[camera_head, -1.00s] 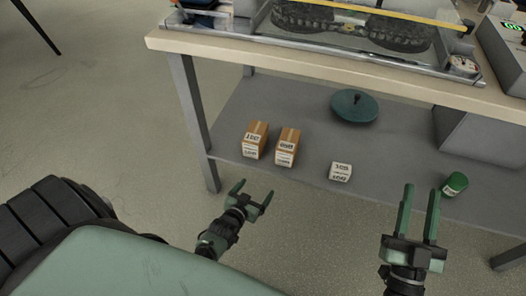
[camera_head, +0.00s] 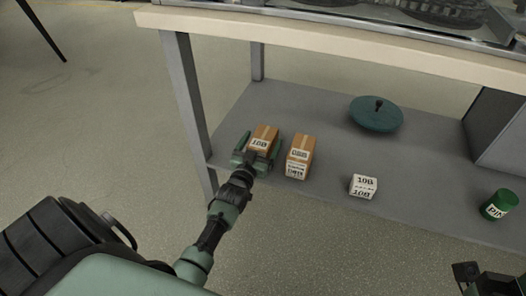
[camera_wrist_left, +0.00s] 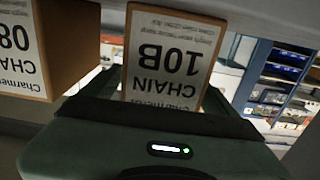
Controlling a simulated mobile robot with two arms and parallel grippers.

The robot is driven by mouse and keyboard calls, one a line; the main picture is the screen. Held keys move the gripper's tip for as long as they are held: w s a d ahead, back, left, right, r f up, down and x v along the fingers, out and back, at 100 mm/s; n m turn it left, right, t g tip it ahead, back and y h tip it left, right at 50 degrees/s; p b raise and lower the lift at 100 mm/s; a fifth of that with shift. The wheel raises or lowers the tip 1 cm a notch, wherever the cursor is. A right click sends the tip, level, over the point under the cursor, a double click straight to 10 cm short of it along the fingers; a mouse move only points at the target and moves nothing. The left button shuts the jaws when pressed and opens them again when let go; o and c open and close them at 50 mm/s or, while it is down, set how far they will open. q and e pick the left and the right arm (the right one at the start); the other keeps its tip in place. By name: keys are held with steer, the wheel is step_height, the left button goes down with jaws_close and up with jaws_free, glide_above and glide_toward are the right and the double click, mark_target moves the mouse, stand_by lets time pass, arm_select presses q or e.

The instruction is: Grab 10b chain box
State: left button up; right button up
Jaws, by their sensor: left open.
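The 10B chain box (camera_head: 264,137) is a brown carton with a white label, standing on the grey lower shelf at the left. In the left wrist view its label (camera_wrist_left: 172,62) shows upside down and reads "CHAIN 10B". My left gripper (camera_head: 259,147) is open, with one finger on each side of this box near its front. The box stands between the fingers; I cannot tell whether they touch it. Part of my right gripper (camera_head: 482,278) shows at the bottom right corner; its fingers are not clearly visible.
A similar carton (camera_head: 299,156) stands close to the right; its label (camera_wrist_left: 18,45) appears to read "08". Further right are a small white box (camera_head: 363,186), a green can (camera_head: 498,205) and a teal round lid (camera_head: 376,115). The table top (camera_head: 330,42) overhangs the shelf (camera_head: 330,110).

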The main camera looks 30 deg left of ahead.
arm_select(q)
steer(key=shift+w+a, duration=0.15)
steer(key=shift+w, duration=0.45)
steer(key=c, duration=1.9)
steer(key=shift+r, duration=0.25)
jaws_close()
